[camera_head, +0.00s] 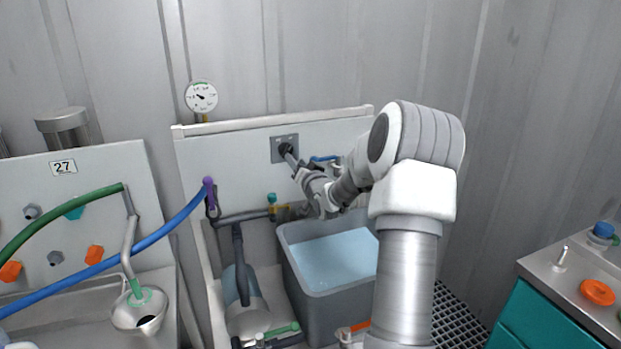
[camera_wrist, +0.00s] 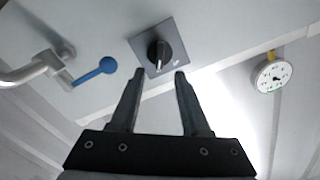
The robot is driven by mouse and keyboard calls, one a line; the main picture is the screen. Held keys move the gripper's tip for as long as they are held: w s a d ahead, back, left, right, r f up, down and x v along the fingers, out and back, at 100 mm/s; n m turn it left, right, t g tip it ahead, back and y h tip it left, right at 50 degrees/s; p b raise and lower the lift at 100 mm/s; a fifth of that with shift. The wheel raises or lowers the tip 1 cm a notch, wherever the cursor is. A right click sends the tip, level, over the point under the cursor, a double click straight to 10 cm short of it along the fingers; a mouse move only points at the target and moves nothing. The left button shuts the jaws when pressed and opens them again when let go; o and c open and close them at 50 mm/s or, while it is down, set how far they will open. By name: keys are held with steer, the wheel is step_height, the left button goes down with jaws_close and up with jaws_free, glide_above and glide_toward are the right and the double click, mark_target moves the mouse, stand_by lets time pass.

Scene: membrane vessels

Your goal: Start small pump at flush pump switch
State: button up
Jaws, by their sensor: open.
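I cannot tell whether a finger touches the knob. The small pump (camera_head: 243,290) appears to be the grey cylinder below the panel.
A blue-handled valve (camera_wrist: 95,73) on a pipe is left of the switch in the wrist view. A pressure gauge (camera_head: 201,96) stands above the panel. A water-filled grey tub (camera_head: 305,290) sits below my arm. Blue and green hoses cross at left.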

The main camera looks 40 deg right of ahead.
steer(key=v, duration=1)
steer(key=shift+s+p, duration=0.35)
